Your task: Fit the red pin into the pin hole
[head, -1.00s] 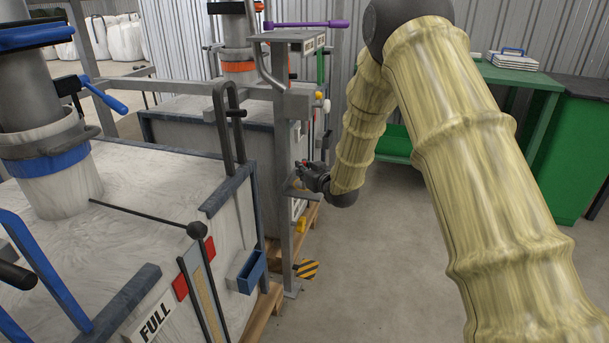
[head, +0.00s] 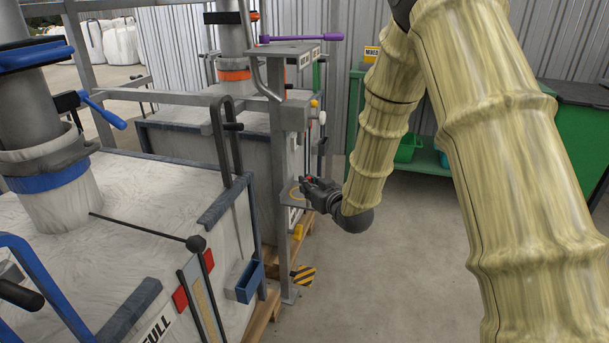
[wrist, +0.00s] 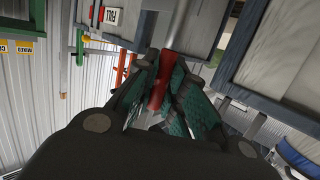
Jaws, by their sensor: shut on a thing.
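My gripper (head: 304,186) is beside the grey upright post in the head view, at a small flat bracket (head: 290,198) with a tan ring on it. In the wrist view my gripper (wrist: 165,95) has its green-padded fingers closed around the red pin (wrist: 163,78). Only a speck of the red pin (head: 308,179) shows in the head view. The pin hole cannot be made out clearly; the gripper partly covers the bracket. I cannot tell whether the pin touches the bracket.
The grey post (head: 283,150) stands between two large pale bins. A blue holder (head: 246,282) and a striped yellow-black plate (head: 303,275) are low near it. A green bench (head: 430,160) stands behind my arm. The concrete floor (head: 390,290) is clear to the right.

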